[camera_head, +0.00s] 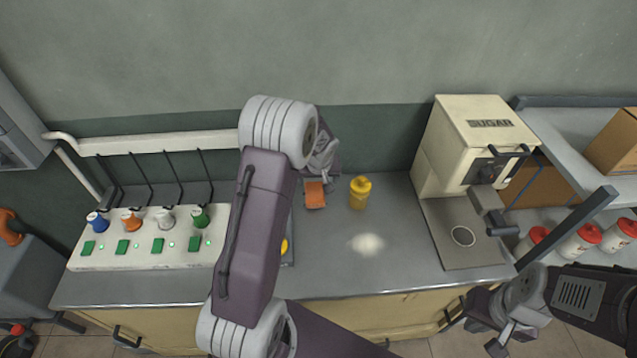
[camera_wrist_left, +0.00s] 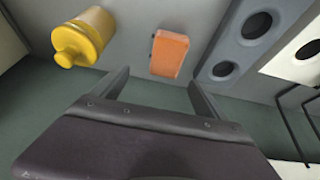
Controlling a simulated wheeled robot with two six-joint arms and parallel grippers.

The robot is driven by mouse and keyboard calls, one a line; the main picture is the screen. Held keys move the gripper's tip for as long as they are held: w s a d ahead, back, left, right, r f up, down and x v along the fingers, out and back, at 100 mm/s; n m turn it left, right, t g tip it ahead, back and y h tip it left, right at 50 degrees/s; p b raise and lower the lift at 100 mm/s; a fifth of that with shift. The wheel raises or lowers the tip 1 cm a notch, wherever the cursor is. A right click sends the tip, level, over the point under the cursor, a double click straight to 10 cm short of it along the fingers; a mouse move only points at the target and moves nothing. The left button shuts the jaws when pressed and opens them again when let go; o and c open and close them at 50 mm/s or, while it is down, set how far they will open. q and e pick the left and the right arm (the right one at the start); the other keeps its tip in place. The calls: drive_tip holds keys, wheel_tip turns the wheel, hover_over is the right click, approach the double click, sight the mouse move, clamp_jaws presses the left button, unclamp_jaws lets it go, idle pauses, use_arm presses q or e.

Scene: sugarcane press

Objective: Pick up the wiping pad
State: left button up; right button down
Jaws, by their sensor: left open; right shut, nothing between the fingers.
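The orange wiping pad (camera_head: 315,195) lies on the grey counter, left of the yellow bottle. In the left wrist view the pad (camera_wrist_left: 169,54) lies ahead of my left gripper (camera_wrist_left: 158,82), between the lines of its two fingers and apart from them. My left gripper (camera_head: 328,178) is open and empty, close to the pad in the head view, partly hidden by its own wrist. My right gripper (camera_head: 490,330) is shut and empty, in front of the counter at the lower right.
A yellow bottle (camera_head: 360,192) stands right of the pad. White powder (camera_head: 367,244) lies on the counter (camera_head: 330,270). The sugar machine (camera_head: 470,140) stands at the right. A panel with several coloured knobs (camera_head: 140,240) is at the left. Open counter lies in front of the bottle.

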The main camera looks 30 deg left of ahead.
sight(315, 192)
use_arm(q)
drive_tip(key=shift+s+a+f, duration=0.2)
drive_tip(key=shift+s+f, duration=0.1)
drive_tip(key=shift+f, duration=0.05)
drive_tip(key=shift+d+r, duration=0.15)
drive_tip(key=shift+d, duration=0.05)
drive_tip(key=shift+d+f, duration=0.2)
drive_tip(key=x, duration=0.3)
drive_tip(key=shift+a+f, duration=0.4)
drive_tip(key=x, duration=0.4)
drive_tip(key=shift+s+f+p, duration=0.3)
drive_tip(key=shift+s+p, duration=0.05)
drive_tip(key=shift+w+a+f, duration=0.15)
drive_tip(key=shift+a+f, duration=0.05)
drive_tip(key=shift+f, duration=0.05)
drive_tip(key=shift+d+r, duration=0.1)
drive_tip(key=c, duration=1.5)
